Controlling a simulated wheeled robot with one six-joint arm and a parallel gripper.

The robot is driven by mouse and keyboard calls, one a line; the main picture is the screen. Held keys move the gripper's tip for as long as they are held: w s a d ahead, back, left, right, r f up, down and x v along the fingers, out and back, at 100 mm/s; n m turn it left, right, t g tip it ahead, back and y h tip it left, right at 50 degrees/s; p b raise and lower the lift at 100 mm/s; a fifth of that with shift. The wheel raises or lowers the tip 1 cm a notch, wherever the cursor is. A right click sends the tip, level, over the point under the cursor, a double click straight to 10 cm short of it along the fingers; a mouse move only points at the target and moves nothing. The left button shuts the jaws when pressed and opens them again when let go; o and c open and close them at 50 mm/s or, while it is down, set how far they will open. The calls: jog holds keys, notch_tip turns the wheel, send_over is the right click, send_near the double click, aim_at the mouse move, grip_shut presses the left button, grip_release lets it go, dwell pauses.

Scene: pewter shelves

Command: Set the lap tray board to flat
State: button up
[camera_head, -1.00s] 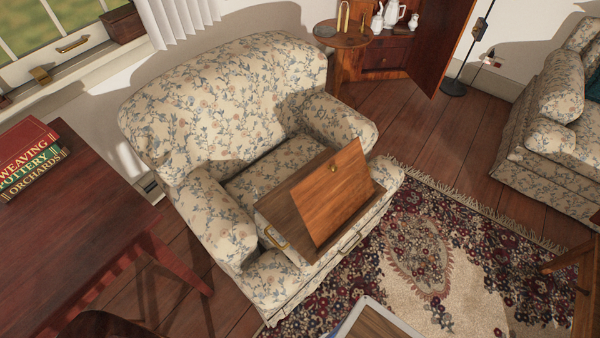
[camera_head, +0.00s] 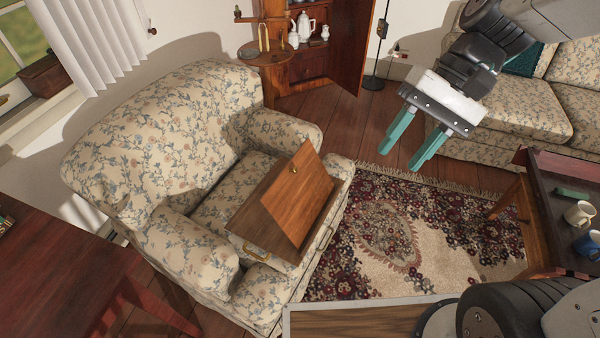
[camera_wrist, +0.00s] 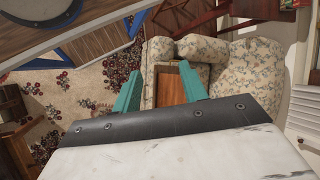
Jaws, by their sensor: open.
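The lap tray (camera_head: 259,219) rests on the seat of the floral armchair. Its wooden board (camera_head: 296,193) is tilted up at a slant, with a small brass knob near its upper edge. A brass handle shows on the tray's side. The tray's wooden board also shows in the wrist view (camera_wrist: 170,88), partly hidden behind my gripper. My gripper (camera_head: 404,155) has teal fingers set apart, with nothing between them. It is in the air above the rug, right of the tray and apart from it. The fingers also show in the wrist view (camera_wrist: 170,87).
The armchair (camera_head: 170,130) has raised arms on both sides of the tray. A dark red table (camera_head: 60,270) stands at the left. A side table with mugs (camera_head: 578,213) is at the right. A floral sofa (camera_head: 520,105) stands behind my arm. The rug (camera_head: 390,230) is open floor.

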aim_at(298, 170)
jog(key=w+a+f+m+y, duration=0.4)
jog(key=w+f+y, duration=0.15)
jog(key=w, duration=0.25)
jog(key=w+a+f+m+y, duration=0.3)
jog(key=w+a+f+y, duration=0.1)
jog(key=w+f, duration=0.35)
jog(key=w+f+m+t, duration=0.3)
jog(key=f+m, duration=0.1)
jog(key=f, duration=0.4)
jog(key=w+f+m+t+y, duration=0.1)
jog(key=w+f+m+t, duration=0.25)
jog(key=f, duration=0.45)
jog(key=w+f+m+t, duration=0.2)
jog(key=f+m+t, duration=0.2)
jog(key=f, duration=0.4)
jog(key=shift+n+g, duration=0.25)
jog(key=x, duration=0.7)
jog(key=shift+w, duration=0.15)
grip_shut()
